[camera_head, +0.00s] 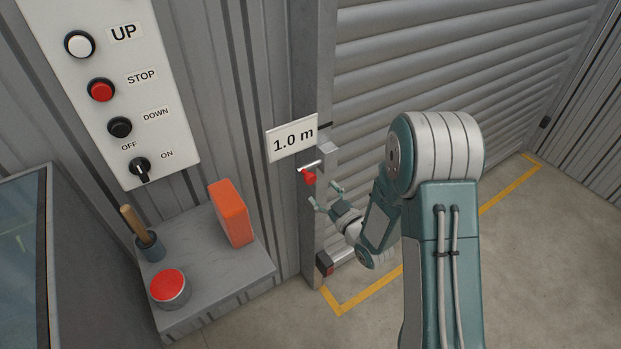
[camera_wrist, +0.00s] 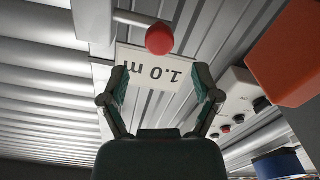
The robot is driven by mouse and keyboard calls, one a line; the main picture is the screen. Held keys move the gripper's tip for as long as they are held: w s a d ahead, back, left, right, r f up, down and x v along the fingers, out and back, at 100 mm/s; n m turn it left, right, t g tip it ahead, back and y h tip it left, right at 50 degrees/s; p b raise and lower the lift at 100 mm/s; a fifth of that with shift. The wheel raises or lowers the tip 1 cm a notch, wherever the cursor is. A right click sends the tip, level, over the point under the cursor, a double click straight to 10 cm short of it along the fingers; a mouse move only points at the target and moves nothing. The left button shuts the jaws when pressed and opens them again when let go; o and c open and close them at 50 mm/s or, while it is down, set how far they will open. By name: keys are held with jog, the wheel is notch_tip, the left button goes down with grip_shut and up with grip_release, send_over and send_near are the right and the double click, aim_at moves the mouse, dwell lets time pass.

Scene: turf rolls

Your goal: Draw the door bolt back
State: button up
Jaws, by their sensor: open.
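The door bolt is a short metal rod (camera_head: 309,166) with a red knob (camera_head: 310,178), on the post beside the shutter, just below the "1.0 m" sign (camera_head: 293,138). My gripper (camera_head: 326,197) is open and empty, just below and to the right of the knob. In the wrist view the red knob (camera_wrist: 160,39) is ahead of the open fingers (camera_wrist: 159,88), near the middle and apart from them. The bar (camera_wrist: 132,17) runs left from it. The grey roller shutter (camera_head: 450,70) looks closed where it shows; my arm covers part of it.
A control panel (camera_head: 60,15) with buttons and a switch hangs on the left wall. A grey shelf (camera_head: 215,285) below holds an orange block (camera_head: 231,213), a red-topped can (camera_head: 168,287) and a wooden-handled tool (camera_head: 132,221). Yellow lines (camera_head: 370,292) mark the open floor.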

aim_at(312, 181)
jog(key=x, duration=0.6)
jog(key=shift+w+a, duration=0.15)
jog(key=shift+w, duration=0.05)
